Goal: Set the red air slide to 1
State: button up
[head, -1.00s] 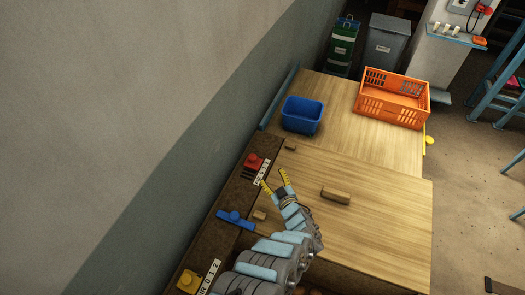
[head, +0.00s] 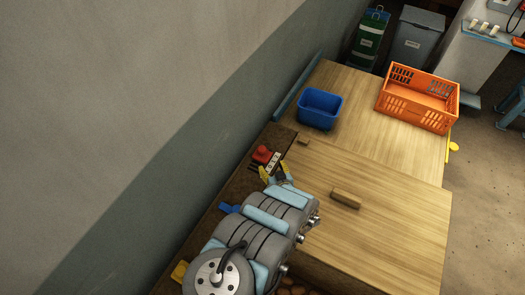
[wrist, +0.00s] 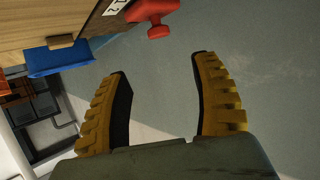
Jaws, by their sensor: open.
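The red air slide (head: 262,154) sits on the dark brown strip along the wall, beside a white number label (head: 272,161). In the wrist view the red slide (wrist: 152,14) shows at the top edge, partly cut off, with a corner of the label (wrist: 115,6). Which number the slide stands at cannot be read. My gripper (head: 274,172) is open, with its yellow fingers just below and right of the red slide in the head view. In the wrist view, nothing is between the fingers (wrist: 160,75), and the slide lies beyond their tips.
A blue slide (head: 229,208) and a yellow slide (head: 180,271) are partly hidden by my arm. A wooden block (head: 346,199) is on the bench (head: 390,215). A blue bin (head: 320,109) and an orange crate (head: 417,98) stand farther back. The wall (head: 130,130) borders the strip.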

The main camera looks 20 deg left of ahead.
jog(key=b, duration=0.4)
send_near(262, 149)
jog(key=shift+w+a+f, duration=0.25)
jog(key=shift+w+f, duration=0.25)
jog(key=shift+f, duration=0.05)
jog(key=shift+w+a, duration=0.25)
jog(key=shift+w, duration=0.05)
jog(key=shift+b+x, duration=0.55)
jog(key=shift+x, duration=1.15)
jog(key=shift+b+x, duration=1.15)
jog(key=shift+x, duration=0.4)
jog(key=shift+w+a+f+b, duration=0.3)
jog(key=shift+w+b, duration=0.05)
jog(key=shift+b, duration=0.2)
jog(key=shift+w+a+r, duration=0.1)
jog(key=shift+w+a, duration=0.1)
jog(key=shift+w, duration=0.1)
